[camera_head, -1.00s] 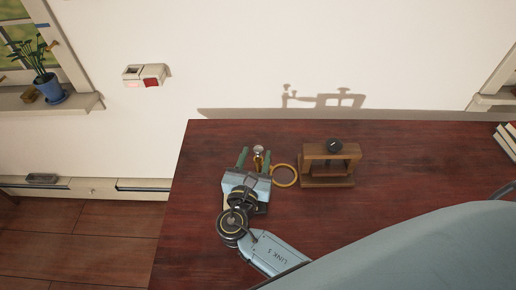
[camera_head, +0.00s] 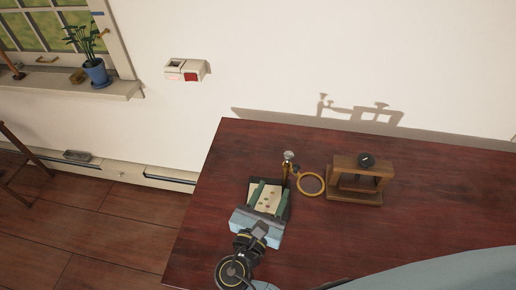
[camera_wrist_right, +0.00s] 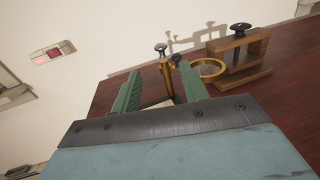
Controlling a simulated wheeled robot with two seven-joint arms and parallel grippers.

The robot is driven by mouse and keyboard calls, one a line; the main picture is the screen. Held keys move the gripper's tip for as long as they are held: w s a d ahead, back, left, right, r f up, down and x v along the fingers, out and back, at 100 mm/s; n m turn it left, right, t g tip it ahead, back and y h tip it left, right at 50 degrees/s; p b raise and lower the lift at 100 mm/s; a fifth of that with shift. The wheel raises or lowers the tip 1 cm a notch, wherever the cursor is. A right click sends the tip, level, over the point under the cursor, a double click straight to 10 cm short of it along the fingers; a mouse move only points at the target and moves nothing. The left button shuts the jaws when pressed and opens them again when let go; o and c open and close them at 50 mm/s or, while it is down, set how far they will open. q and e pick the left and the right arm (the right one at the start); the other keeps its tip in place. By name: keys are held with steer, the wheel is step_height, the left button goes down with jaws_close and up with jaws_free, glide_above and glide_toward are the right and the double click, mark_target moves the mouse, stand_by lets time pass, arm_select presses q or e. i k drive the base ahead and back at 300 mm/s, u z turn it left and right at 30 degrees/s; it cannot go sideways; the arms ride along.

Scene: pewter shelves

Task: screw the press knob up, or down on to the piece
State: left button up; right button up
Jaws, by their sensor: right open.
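The wooden press (camera_head: 341,194) stands upright on the table, a block-like frame with an open middle. Its black knob (camera_head: 366,159) sits on top; the press (camera_wrist_right: 262,46) and knob (camera_wrist_right: 240,28) also show in the right wrist view. I cannot make out a piece inside the press. My right gripper (camera_head: 268,185) is left of the press and apart from it, its green fingers spread. Its open fingers also show in the right wrist view (camera_wrist_right: 160,84). A pale, dark-spotted surface (camera_head: 267,199) shows between the fingers; I cannot tell whether it is gripped. My left gripper is not in view.
A brass post with a silvery top (camera_head: 287,163) and a brass ring (camera_head: 311,184) stand between my right gripper and the press. The dark red table (camera_head: 440,215) is clear to the right of the press. A white wall (camera_head: 400,50) rises behind.

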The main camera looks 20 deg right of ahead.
mark_target(366, 160)
steer(key=k, duration=1)
